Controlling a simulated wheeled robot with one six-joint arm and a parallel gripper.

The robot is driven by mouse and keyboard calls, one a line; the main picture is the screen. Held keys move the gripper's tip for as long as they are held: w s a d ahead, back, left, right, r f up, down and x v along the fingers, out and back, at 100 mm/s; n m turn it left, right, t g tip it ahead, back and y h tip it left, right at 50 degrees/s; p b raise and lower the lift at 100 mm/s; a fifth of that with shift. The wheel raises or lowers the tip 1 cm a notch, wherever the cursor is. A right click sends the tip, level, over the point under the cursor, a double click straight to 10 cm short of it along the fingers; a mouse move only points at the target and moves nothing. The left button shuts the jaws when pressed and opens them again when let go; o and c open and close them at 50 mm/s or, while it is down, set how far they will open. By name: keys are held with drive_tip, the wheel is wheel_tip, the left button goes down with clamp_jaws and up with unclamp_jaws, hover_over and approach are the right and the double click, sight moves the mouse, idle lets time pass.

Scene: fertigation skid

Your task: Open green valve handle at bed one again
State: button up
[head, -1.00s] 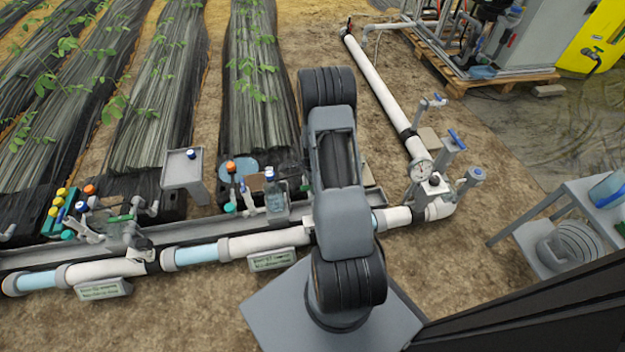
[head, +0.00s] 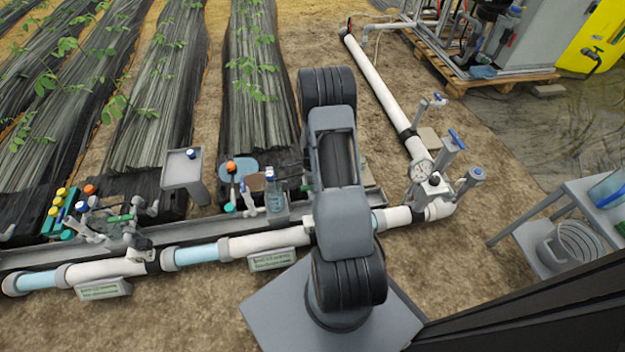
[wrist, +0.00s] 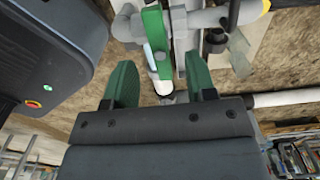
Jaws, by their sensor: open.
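In the wrist view a green valve handle (wrist: 155,28) stands on the grey and white pipework. My gripper (wrist: 160,82) has its two green fingers apart, with nothing between the tips. The handle is ahead of the gap between them, apart from the fingers as far as I can see. In the head view my own arm hides the gripper and the pipework behind it. Another green handle (head: 121,218) shows at the left on the white supply pipe (head: 100,268). I cannot tell from the head view which one the wrist camera faces.
A clear bottle with a blue cap (head: 273,195) stands left of my arm near the pipe. A pressure gauge (head: 421,171) and blue-handled valves rise at the right. A grey cart (head: 575,200) with a coiled hose stands at the far right. Bare soil lies in front of the pipe.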

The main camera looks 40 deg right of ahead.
drive_tip(key=shift+f, duration=0.1)
drive_tip(key=shift+f+b, duration=1.75)
drive_tip(key=shift+f, duration=0.45)
drive_tip(key=c, duration=0.9)
drive_tip(key=n, duration=0.5)
drive_tip(key=shift+c, duration=0.2)
drive_tip(key=n, duration=1.4)
